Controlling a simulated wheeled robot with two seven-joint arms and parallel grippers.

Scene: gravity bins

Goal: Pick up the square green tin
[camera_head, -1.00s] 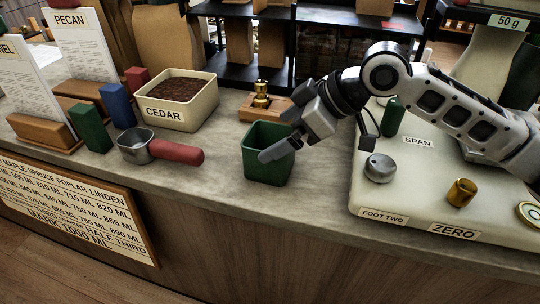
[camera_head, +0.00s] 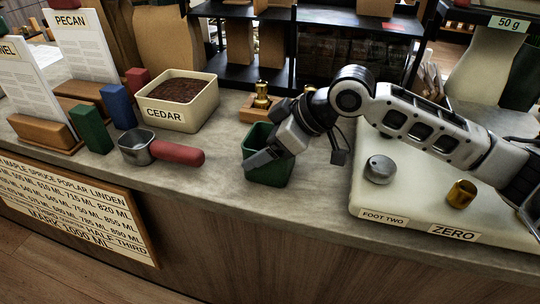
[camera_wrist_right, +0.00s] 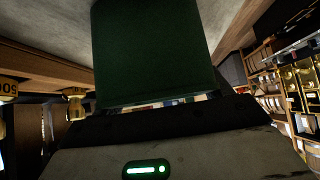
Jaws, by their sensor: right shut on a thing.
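The square green tin (camera_head: 272,178) stands on the counter, open side up, right of the red-handled scoop. My right gripper (camera_head: 262,158) reaches it from the right and is shut on the tin, with a finger showing across its near side. Part of the tin's rim and right side is hidden behind the gripper. In the right wrist view the green tin (camera_wrist_right: 150,50) fills the upper middle, close against the gripper; the fingertips do not show clearly there. My left gripper is not in view.
A metal scoop (camera_head: 135,147) with a red handle lies left of the tin. Behind are the CEDAR bin (camera_head: 178,115) and a brass weight (camera_head: 261,97) on a wooden block. The pale scale base (camera_head: 365,190), with knobs, is at right. The counter's front edge is close.

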